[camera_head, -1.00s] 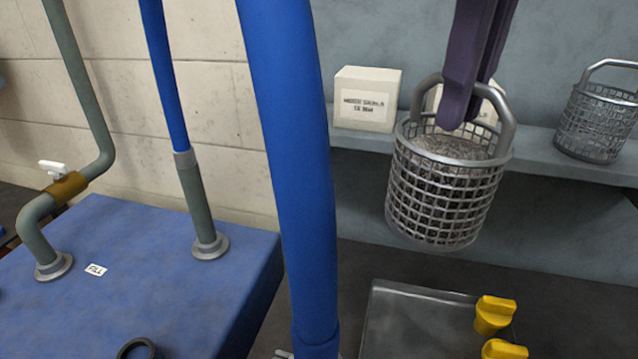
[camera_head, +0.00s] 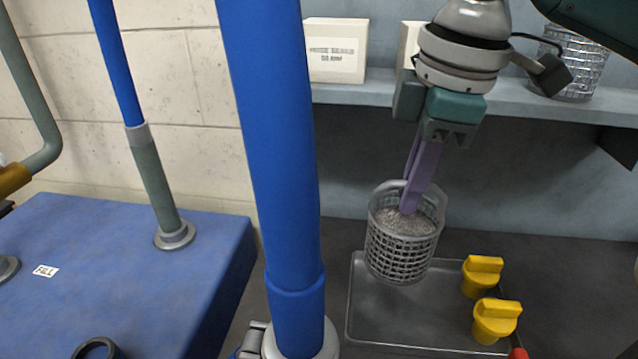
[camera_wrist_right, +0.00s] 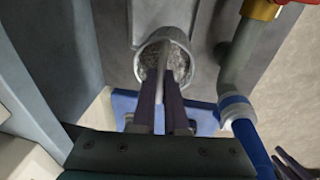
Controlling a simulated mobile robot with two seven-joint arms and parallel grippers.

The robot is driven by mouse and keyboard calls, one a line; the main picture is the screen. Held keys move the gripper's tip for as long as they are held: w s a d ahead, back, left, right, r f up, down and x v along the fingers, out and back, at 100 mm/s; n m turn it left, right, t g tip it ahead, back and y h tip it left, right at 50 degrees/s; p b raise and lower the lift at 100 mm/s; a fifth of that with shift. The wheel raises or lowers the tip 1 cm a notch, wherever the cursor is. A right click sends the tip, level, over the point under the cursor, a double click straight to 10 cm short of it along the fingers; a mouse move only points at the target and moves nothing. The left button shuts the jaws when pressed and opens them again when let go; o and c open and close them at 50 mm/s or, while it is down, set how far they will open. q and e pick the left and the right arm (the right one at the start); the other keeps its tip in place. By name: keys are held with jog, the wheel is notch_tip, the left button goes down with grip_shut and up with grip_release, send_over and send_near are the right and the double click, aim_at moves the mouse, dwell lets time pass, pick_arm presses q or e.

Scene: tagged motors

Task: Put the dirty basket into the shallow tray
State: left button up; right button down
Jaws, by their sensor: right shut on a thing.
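The basket (camera_head: 400,248) is a grey wire mesh basket with grey grainy matter inside. My right gripper (camera_head: 411,205) is shut on its handle and holds it nearly upright over the back left part of the shallow metal tray (camera_head: 395,315). I cannot tell whether the basket's bottom touches the tray. In the right wrist view the basket (camera_wrist_right: 152,62) shows beyond the fingers, with the handle between them. Dark slim fingers (camera_wrist_right: 288,165) at the lower right edge of that view look like my left gripper; their opening is unclear.
Two yellow knobbed things (camera_head: 482,275) (camera_head: 496,320) stand at the tray's right side. A thick blue pipe (camera_head: 265,150) rises left of the tray. A second basket (camera_head: 577,65) and a white box (camera_head: 336,50) stand on the shelf behind. A blue tank (camera_head: 120,260) is at left.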

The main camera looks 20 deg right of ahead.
aim_at(394, 266)
notch_tip(394, 266, down, 9)
jog(key=shift+r+b, duration=0.2)
jog(key=shift+b, duration=0.3)
jog(key=shift+f+b, duration=0.45)
jog(key=shift+f, duration=1.7)
jog(key=shift+f, duration=0.2)
jog(key=c, duration=0.9)
grip_release()
jog(key=shift+c, duration=0.2)
